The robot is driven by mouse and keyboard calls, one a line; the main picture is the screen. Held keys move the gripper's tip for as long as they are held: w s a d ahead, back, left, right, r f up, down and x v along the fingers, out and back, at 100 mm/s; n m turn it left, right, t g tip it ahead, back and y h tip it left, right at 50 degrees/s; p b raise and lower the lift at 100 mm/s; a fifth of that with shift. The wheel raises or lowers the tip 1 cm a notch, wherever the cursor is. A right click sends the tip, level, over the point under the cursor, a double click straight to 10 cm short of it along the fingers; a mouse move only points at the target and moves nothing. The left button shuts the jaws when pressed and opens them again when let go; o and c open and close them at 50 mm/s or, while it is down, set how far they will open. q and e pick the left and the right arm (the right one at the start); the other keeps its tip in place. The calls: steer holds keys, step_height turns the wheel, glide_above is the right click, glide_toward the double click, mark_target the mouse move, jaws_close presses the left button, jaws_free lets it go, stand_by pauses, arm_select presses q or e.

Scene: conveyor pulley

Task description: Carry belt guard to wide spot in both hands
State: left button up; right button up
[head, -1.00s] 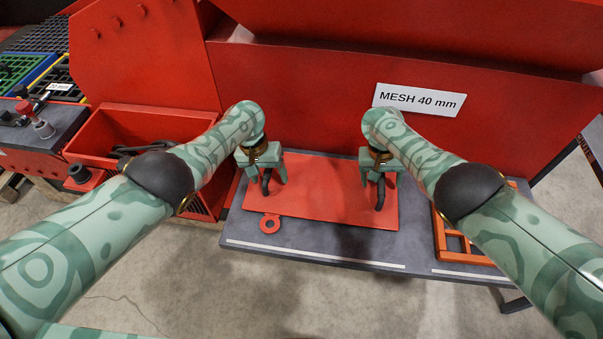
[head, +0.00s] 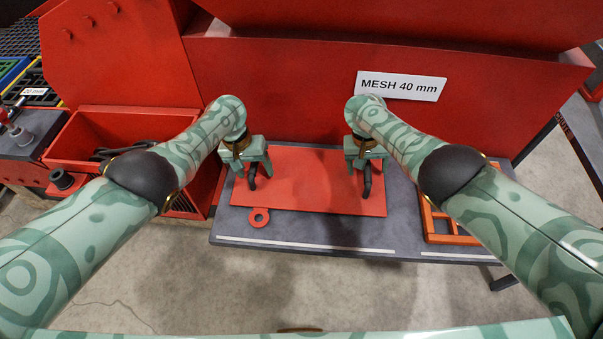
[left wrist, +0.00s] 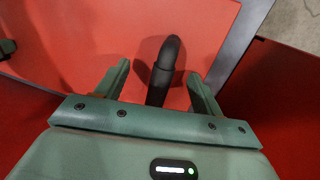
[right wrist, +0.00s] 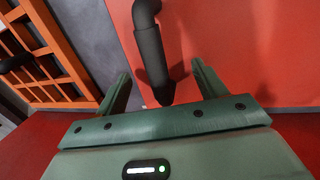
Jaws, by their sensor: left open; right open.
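The belt guard is a flat red plate (head: 310,185) with two black bar handles, lying on a grey table (head: 290,228). My left gripper (head: 247,172) is open over the left handle (head: 252,180). In the left wrist view that handle (left wrist: 164,68) stands between the two fingers, with gaps on both sides. My right gripper (head: 367,172) is open over the right handle (head: 368,187). In the right wrist view that handle (right wrist: 152,58) runs between the fingers, apart from both. A "wide spot" cannot be picked out for certain.
A red ring (head: 259,217) shows at the plate's front left edge. An orange grid frame (head: 450,236) lies on the table at right. A red bin (head: 85,150) stands at left. A red machine wall with a "MESH 40 mm" sign (head: 401,86) rises behind. White strips mark the table's front edge.

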arm_select(q)
steer(key=shift+a, duration=1.05)
stand_by(0.4)
steer(key=o, duration=0.7)
steer(key=shift+d, duration=0.1)
steer(key=shift+c, duration=0.2)
